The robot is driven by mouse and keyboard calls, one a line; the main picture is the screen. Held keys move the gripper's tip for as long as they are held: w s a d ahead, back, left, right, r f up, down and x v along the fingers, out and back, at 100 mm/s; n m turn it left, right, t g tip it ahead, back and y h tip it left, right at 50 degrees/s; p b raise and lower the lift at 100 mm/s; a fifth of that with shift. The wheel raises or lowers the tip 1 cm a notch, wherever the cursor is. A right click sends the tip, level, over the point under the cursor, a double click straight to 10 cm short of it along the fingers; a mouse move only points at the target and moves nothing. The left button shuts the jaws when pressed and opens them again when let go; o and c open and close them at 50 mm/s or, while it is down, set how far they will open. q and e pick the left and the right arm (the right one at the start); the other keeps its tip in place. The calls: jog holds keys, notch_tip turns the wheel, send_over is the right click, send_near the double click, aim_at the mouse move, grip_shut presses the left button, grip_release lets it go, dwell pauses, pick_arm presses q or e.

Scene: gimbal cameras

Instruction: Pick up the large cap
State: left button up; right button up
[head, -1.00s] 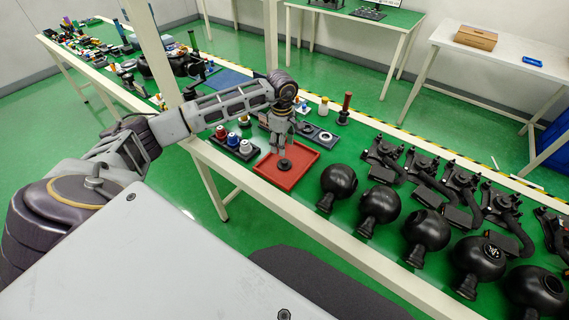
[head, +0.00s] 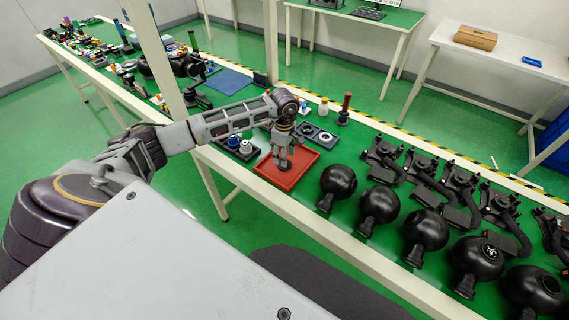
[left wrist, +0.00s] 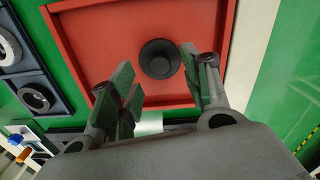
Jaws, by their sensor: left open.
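The large cap (left wrist: 160,59) is a round black disc with a raised middle. My left gripper (left wrist: 158,84) is open, with one finger to each side of the cap and the cap slightly beyond the fingertips. In the head view the gripper (head: 283,166) is over the red tray (head: 303,172) and hides most of the cap. My right gripper is not in view.
A dark holder with a white and a blue piece (head: 245,147) stands left of the tray. Black plates with rings (head: 325,137) lie behind it. Several black spherical housings (head: 379,205) line the table to the right. A dark bottle (head: 345,108) stands at the back.

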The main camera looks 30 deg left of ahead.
pick_arm(q)
jog(key=shift+f, duration=1.4)
jog(key=c, duration=0.9)
